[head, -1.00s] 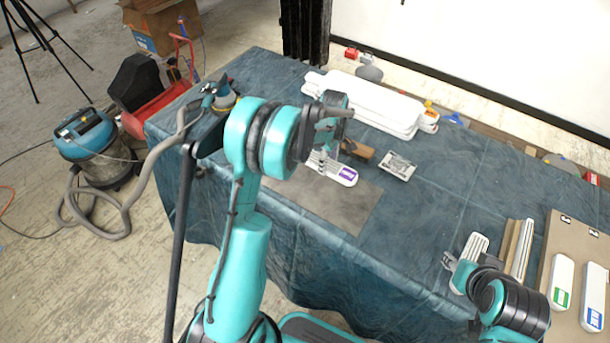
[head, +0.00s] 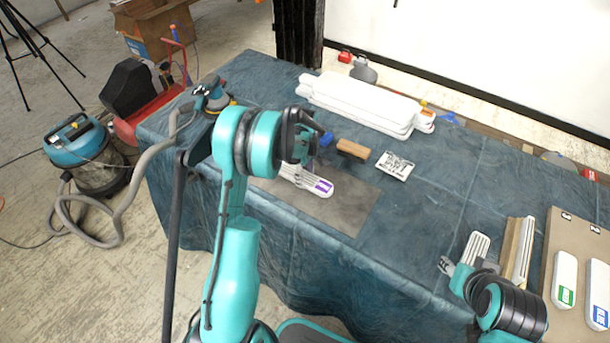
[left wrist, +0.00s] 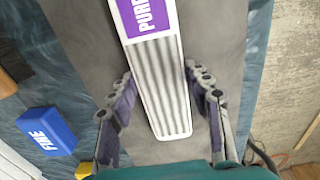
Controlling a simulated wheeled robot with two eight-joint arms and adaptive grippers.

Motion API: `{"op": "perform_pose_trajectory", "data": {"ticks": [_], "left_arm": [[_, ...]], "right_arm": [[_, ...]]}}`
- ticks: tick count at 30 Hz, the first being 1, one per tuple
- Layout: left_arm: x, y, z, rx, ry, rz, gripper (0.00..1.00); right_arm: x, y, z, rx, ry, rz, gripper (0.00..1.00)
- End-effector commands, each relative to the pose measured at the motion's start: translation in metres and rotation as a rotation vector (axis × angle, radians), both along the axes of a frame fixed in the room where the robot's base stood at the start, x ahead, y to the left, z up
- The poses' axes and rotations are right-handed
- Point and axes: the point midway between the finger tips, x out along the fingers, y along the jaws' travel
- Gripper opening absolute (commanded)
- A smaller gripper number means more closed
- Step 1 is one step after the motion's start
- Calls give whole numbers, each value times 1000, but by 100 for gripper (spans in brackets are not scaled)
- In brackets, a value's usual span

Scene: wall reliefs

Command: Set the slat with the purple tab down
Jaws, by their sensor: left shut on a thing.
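The slat with the purple tab (head: 308,180) is white with grooves and lies at or just above the grey mat (head: 345,205); I cannot tell if it touches it. In the left wrist view the slat (left wrist: 160,90) runs lengthwise between the fingers, its purple tab at the top. My left gripper (left wrist: 163,100) is shut on it; in the head view it is mostly hidden behind my arm. My right gripper (head: 447,266) is at the lower right, beside another grooved white slat (head: 474,248); its opening is unclear.
A wooden block (head: 353,149), a blue block (left wrist: 46,130) and a lettered card (head: 395,165) lie beyond the mat. White panels (head: 365,104) are stacked at the back. A brown board (head: 556,235) at right bears slats with green and blue tabs. The mat's right part is bare.

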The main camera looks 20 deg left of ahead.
Motion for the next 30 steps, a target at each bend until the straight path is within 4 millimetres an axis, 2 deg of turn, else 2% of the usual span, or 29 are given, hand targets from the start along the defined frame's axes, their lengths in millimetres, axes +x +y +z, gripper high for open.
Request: {"op": "perform_pose_trajectory", "data": {"ticks": [3, 4, 6, 15, 19, 30], "left_arm": [[0, 0, -5, 0, 0, 0, 16], [0, 0, -4, 0, 0, 0, 57], [0, 0, -3, 0, 0, 0, 70], [0, 0, -2, 0, 0, 0, 70], [0, 0, 8, 0, 0, 0, 70], [0, 0, 87, 0, 0, 0, 70]], "right_arm": [[0, 0, -5, 0, 0, 0, 40], [0, 0, -3, 0, 0, 0, 40], [0, 0, -3, 0, 0, 0, 40], [0, 0, -2, 0, 0, 0, 40], [0, 0, 3, 0, 0, 0, 40], [0, 0, 26, 0, 0, 0, 40]]}}
